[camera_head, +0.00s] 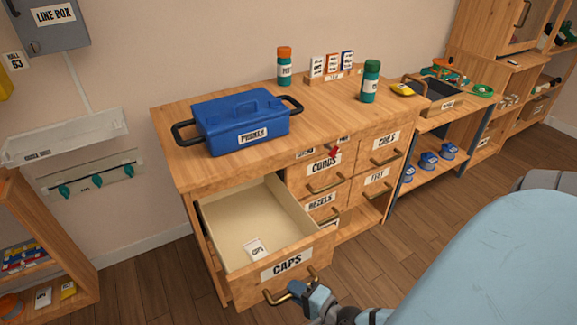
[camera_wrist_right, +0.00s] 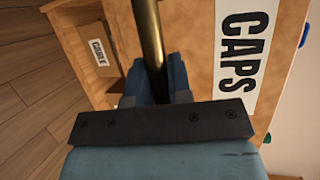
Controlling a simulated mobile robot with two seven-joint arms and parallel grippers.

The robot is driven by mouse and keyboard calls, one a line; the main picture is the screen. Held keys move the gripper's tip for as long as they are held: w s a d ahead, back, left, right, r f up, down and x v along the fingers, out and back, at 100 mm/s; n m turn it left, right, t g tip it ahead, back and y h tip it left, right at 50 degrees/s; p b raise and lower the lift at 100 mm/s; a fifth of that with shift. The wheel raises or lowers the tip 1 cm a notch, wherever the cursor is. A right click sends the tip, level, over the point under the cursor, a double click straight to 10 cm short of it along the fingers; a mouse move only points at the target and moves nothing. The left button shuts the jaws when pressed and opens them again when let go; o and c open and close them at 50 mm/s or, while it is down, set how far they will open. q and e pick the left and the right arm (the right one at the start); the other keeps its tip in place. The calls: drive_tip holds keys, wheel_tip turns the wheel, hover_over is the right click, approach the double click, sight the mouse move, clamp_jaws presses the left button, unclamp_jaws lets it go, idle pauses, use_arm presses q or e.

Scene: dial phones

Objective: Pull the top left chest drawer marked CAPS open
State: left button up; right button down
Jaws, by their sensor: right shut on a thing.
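The chest drawer marked CAPS (camera_head: 286,263) is at the top left of the wooden chest and stands pulled well out. Its pale inside holds a small white card (camera_head: 256,249). My right gripper (camera_head: 311,296) is at the drawer's front, shut on its brass handle (camera_head: 275,298). In the right wrist view the handle bar (camera_wrist_right: 150,45) runs between the blue fingers (camera_wrist_right: 160,80), with the CAPS label (camera_wrist_right: 240,50) beside it. My left gripper is not in view.
A blue PHONES case (camera_head: 240,122) and bottles stand on the chest top (camera_head: 330,115). Shut drawers, including CORDS (camera_head: 323,172), are right of the open one. Wooden floor (camera_head: 150,285) is clear left of the drawer.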

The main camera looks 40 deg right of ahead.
drive_tip(key=shift+s+a, duration=0.1)
drive_tip(key=shift+s, duration=0.35)
drive_tip(key=c, duration=1.1)
unclamp_jaws()
drive_tip(key=shift+o, duration=0.2)
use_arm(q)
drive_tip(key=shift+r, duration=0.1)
